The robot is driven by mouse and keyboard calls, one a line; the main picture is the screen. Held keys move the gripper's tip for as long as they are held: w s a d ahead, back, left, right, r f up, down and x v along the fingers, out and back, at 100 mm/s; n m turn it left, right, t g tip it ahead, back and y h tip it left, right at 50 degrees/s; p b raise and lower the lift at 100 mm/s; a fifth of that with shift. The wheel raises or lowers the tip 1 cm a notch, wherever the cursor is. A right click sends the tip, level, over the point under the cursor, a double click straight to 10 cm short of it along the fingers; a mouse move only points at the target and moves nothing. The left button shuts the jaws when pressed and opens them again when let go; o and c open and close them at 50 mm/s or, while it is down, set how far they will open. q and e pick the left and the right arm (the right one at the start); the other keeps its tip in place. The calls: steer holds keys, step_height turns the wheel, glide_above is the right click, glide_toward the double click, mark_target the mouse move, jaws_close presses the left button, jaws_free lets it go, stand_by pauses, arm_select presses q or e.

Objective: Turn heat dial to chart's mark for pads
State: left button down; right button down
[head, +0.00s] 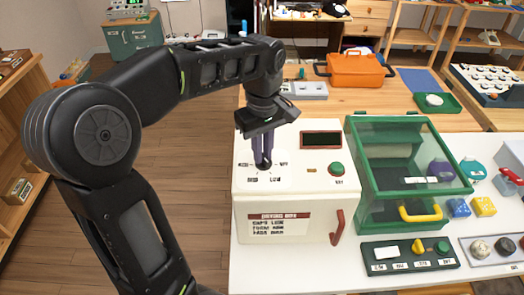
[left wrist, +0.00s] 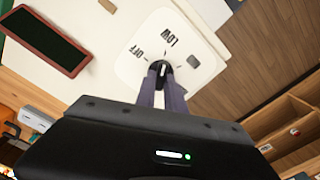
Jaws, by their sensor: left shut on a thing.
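The heat dial (head: 264,167) is a small black knob on the white top of the drying box (head: 285,226). My left gripper (head: 263,160) points down from above and is shut on the dial. In the left wrist view the dial (left wrist: 163,67) sits between the fingertips (left wrist: 161,75), with OFF and LOW printed beside it. Other labels around it are blurred or hidden by the fingers. The dial's exact pointing is hard to tell. The chart (head: 279,225) on the box front lists CAPS LOW, then lines for foam and pads whose settings are too blurred to read surely. My right gripper is out of view.
A green button (head: 336,168) and a dark display (head: 321,139) are on the box top. A red handle (head: 338,227) is on its front. A green-framed clear case (head: 405,150) stands close on the right. An orange toolbox (head: 355,69) is behind.

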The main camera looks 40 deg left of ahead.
arm_select(q)
steer(key=m, duration=0.5)
steer(key=shift+w+d+m, duration=0.15)
steer(key=shift+m, duration=0.15)
steer(key=m, duration=0.6)
steer(key=shift+d, duration=0.1)
steer(key=m, duration=0.6)
steer(key=shift+d+m, duration=0.1)
steer(key=shift+m, duration=0.2)
steer(key=m, duration=0.5)
steer(key=shift+d+m, duration=0.1)
steer(key=shift+m, duration=0.2)
steer(key=c, duration=1.4)
jaws_free()
steer(key=shift+c, duration=0.2)
